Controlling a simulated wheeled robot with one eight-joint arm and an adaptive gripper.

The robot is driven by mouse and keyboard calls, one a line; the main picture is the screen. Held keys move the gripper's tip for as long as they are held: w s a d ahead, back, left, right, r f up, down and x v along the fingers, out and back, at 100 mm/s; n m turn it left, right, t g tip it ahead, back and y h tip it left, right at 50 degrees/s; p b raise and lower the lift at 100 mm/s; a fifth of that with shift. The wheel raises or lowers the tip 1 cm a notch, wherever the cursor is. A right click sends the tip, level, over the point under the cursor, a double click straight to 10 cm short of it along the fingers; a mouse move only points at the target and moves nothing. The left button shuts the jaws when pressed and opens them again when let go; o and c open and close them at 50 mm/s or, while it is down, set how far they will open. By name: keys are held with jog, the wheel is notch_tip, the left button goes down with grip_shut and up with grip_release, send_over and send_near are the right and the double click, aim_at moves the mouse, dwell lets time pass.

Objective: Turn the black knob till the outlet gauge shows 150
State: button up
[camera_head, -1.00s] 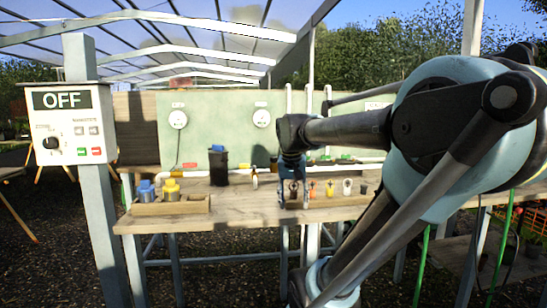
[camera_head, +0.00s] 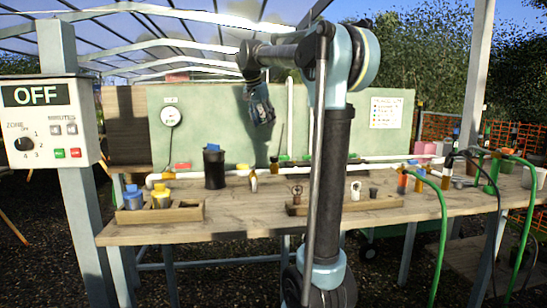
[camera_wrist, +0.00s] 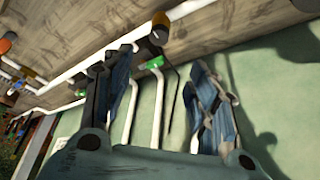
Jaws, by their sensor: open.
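My gripper (camera_head: 263,118) hangs in front of the green back panel, above the pipe line, with its fingers downward. In the wrist view its two blue fingers (camera_wrist: 162,60) are spread, with nothing between them. A small black cylindrical part (camera_wrist: 159,35), possibly the black knob, sits beside a brass piece beyond the fingertips, apart from them. One round white gauge (camera_head: 171,116) is on the panel, left of my gripper; its reading is too small to make out. A second gauge is not visible now, likely behind my gripper. I cannot tell which gauge is the outlet one.
A black canister with a blue top (camera_head: 214,168) stands left of my gripper. A white pipe with coloured handles runs along the wooden bench (camera_head: 230,217). Wooden trays (camera_head: 160,214) hold small fittings. A control box (camera_head: 48,122) reading OFF is at left, green hoses (camera_head: 443,225) at right.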

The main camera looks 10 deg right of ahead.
aim_at(273, 157)
jog(key=x, duration=1.7)
jog(key=shift+w+d+f, duration=0.15)
jog(key=shift+d, duration=0.05)
jog(key=shift+c, duration=0.5)
jog(key=c, duration=0.9)
